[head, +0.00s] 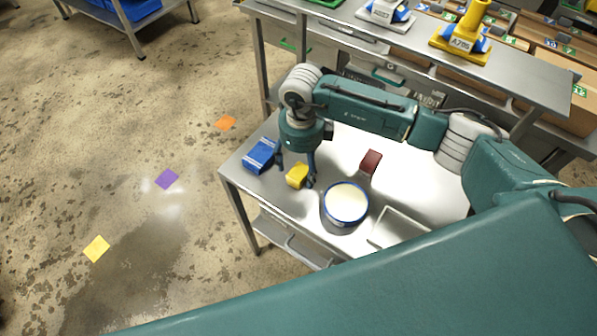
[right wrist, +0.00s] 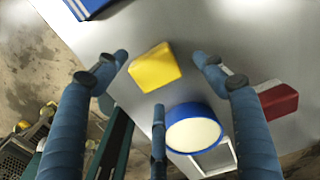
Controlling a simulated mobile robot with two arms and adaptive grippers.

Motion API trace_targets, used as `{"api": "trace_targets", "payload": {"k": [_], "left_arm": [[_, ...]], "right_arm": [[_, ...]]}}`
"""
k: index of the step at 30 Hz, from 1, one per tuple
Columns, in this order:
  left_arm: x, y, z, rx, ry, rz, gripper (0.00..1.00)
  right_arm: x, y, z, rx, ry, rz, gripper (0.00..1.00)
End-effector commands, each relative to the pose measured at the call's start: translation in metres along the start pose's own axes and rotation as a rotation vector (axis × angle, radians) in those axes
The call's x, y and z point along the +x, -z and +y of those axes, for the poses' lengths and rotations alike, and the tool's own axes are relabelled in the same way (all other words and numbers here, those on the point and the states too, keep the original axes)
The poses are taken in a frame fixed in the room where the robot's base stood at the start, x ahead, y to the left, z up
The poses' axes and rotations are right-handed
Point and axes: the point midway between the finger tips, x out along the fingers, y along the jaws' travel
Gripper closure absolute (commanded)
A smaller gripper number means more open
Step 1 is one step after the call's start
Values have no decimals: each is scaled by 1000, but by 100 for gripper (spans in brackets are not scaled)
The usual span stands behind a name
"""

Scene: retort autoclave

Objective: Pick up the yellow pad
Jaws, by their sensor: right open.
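The yellow pad (head: 297,175) is a small block lying on the metal table (head: 240,178) near its left front edge. It also shows in the right wrist view (right wrist: 154,68), tilted in the picture and fully visible. My right gripper (head: 296,172) reaches down over it from above. In the right wrist view the gripper (right wrist: 160,62) has its blue fingers spread, with the pad between and beyond them. I see no finger clearly touching the pad. My left gripper is not in view.
A blue pack (head: 261,155) lies left of the pad. A blue-rimmed round tub (head: 345,203) stands to the right, with a dark red block (head: 371,161) behind it. A pale tray (head: 400,228) is at the table's front. A shelved bench (head: 500,75) stands behind.

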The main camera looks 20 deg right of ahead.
Motion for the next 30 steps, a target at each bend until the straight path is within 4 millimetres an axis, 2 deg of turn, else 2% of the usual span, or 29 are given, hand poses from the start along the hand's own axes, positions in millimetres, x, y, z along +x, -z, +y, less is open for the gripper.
{"api": "trace_targets", "payload": {"k": [1,3,7,11,16,21,24,30], "left_arm": [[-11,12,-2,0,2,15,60],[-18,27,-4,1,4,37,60],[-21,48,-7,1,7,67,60],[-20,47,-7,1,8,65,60],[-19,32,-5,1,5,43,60],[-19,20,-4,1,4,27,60],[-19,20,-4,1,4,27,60],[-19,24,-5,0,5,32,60]], "right_arm": [[4,-1,4,0,-4,5,30],[14,-4,7,0,-4,5,30],[32,-4,5,0,-2,2,30],[38,-4,5,-2,-1,1,30],[38,-4,5,-1,-1,0,30],[38,-4,4,-1,-1,0,64],[38,-4,4,-1,-1,0,80],[38,-4,4,-1,-1,0,80]]}}
